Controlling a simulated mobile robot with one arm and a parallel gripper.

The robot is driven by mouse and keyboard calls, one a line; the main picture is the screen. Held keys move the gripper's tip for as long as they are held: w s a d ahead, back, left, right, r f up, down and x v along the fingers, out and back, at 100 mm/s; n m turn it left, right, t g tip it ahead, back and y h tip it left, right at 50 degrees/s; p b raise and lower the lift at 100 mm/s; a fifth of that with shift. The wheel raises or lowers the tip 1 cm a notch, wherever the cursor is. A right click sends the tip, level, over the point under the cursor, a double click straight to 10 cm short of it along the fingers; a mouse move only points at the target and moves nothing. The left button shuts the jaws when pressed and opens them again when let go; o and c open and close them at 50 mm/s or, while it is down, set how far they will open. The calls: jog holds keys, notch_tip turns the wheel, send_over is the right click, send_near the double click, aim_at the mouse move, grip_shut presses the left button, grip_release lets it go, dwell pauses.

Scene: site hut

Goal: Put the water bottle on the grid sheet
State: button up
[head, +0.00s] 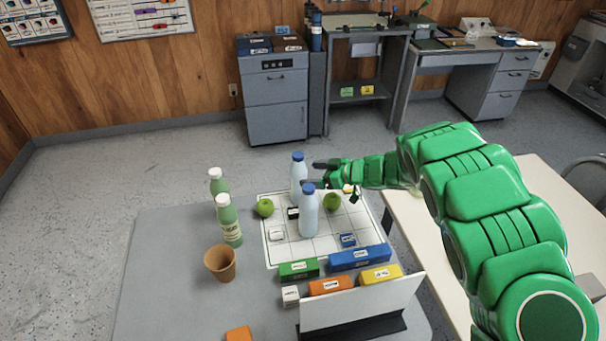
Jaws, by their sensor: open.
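Two pale bottles with blue caps are in the head view: a near one (309,214) and a far one (298,178). The near bottle stands upright on the white grid sheet (288,251). The far bottle stands upright behind it, apparently at the sheet's far edge, with its base partly hidden. I cannot tell by label which is the water bottle. My gripper (319,164) is open beside the far bottle's upper part, just to its right. It seems empty; whether it touches the bottle is unclear.
Green apples (264,207) and small boxes (347,240) sit on the sheet. Two green bottles (229,222) and a brown cup (220,262) stand left of it. Coloured boxes (359,257) and a white panel (360,303) line the front. The grey table's left side is clear.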

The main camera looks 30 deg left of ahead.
jog(key=shift+v, duration=2.05)
jog(key=shift+o, duration=0.9)
jog(key=shift+a, duration=0.1)
